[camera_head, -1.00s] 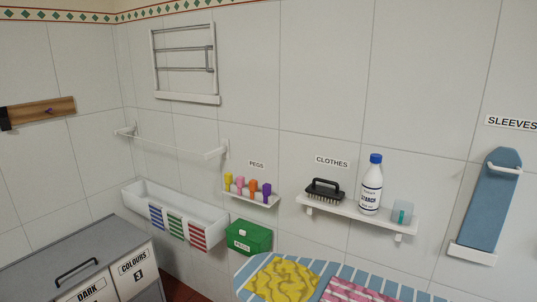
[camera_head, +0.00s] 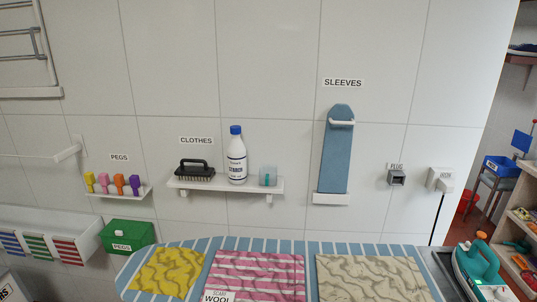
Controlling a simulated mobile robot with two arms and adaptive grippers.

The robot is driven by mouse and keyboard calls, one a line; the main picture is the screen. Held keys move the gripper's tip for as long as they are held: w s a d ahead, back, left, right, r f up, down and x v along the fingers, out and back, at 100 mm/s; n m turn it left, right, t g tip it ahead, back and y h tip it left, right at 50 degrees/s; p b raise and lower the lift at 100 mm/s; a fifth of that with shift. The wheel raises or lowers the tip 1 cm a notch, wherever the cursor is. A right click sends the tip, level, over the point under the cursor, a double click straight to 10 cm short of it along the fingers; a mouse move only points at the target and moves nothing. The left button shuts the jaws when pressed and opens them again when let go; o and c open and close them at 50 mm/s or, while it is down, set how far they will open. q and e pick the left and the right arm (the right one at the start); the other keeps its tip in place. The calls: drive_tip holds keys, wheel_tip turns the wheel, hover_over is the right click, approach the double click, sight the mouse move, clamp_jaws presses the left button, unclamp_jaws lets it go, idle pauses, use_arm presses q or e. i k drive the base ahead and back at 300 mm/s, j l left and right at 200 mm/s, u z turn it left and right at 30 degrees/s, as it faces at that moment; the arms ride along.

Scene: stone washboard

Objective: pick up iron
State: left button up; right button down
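The iron (camera_head: 478,270), teal on top with a pale lower body, is at the lower right of the head view. It rests on the dark grey end (camera_head: 446,272) of the blue-and-white striped ironing board (camera_head: 310,246). Its lower part is cut off by the frame's bottom edge. Neither of my grippers shows in the head view.
Yellow (camera_head: 168,272), pink-striped (camera_head: 262,271) and beige (camera_head: 368,277) cloths lie on the board, left of the iron. A wall shelf (camera_head: 225,185) holds a brush, bottle and cup. A socket (camera_head: 440,178) with a black cord is above the iron. Shelving (camera_head: 520,225) stands at far right.

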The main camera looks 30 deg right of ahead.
sight(479, 280)
drive_tip(key=k+l+u, duration=0.1)
drive_tip(key=l, duration=0.35)
drive_tip(key=k+l, duration=0.25)
drive_tip(key=l, duration=0.15)
drive_tip(key=k+l+u, duration=0.15)
drive_tip(key=l, duration=0.3)
drive_tip(key=k+l, duration=0.2)
drive_tip(key=l, duration=0.2)
drive_tip(key=k+l+u, duration=0.15)
drive_tip(key=l, duration=0.25)
drive_tip(key=k+l+u, duration=0.1)
drive_tip(key=k+l, duration=0.15)
drive_tip(key=k+l+u, duration=0.1)
drive_tip(key=l, duration=0.35)
drive_tip(key=k+l+u, duration=0.15)
drive_tip(key=l, duration=0.25)
drive_tip(key=k+l+u, duration=0.1)
drive_tip(key=l, duration=0.35)
drive_tip(key=k+l+u, duration=0.1)
drive_tip(key=l, duration=0.3)
drive_tip(key=k+l+u, duration=0.15)
drive_tip(key=l, duration=0.25)
drive_tip(key=k+l+u, duration=0.1)
drive_tip(key=k+l, duration=0.15)
drive_tip(key=l, duration=0.1)
